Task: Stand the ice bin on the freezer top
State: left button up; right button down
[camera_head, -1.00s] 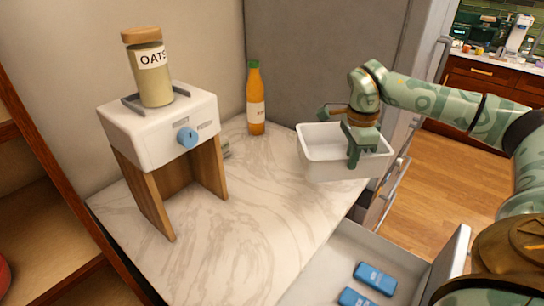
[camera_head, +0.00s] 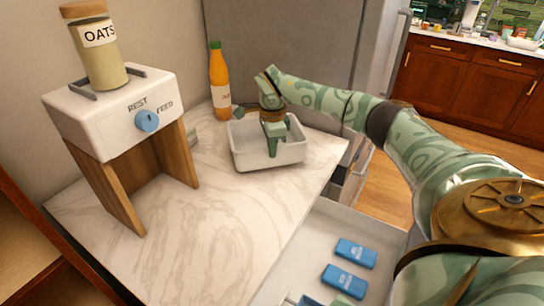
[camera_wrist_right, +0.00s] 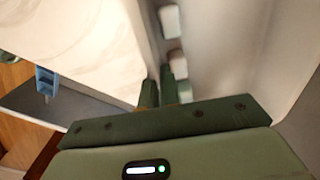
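The white ice bin (camera_head: 252,156) is over the back right part of the marble freezer top (camera_head: 225,215), upright and close to the surface. I cannot tell whether it rests fully on it. My right gripper (camera_head: 272,150) reaches down at the bin, with one finger outside its near wall. In the right wrist view, the two fingers (camera_wrist_right: 160,92) are close together on the bin's wall (camera_wrist_right: 148,40). Small pale blocks show inside the bin there. My left gripper is not in view.
An orange bottle (camera_head: 220,88) stands just left of the bin. A white dispenser (camera_head: 115,115) on wooden legs, holding an oats jar (camera_head: 94,50), stands at the left. An open drawer (camera_head: 305,255) below holds blue packs (camera_head: 345,280). The front of the top is clear.

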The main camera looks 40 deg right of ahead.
notch_tip(320, 180, down, 3)
jog(key=shift+r, duration=0.25)
jog(key=c, duration=1.6)
grip_release()
jog(key=shift+c, duration=0.2)
notch_tip(320, 180, up, 12)
jog(key=p, duration=0.2)
jog(key=shift+p, duration=0.35)
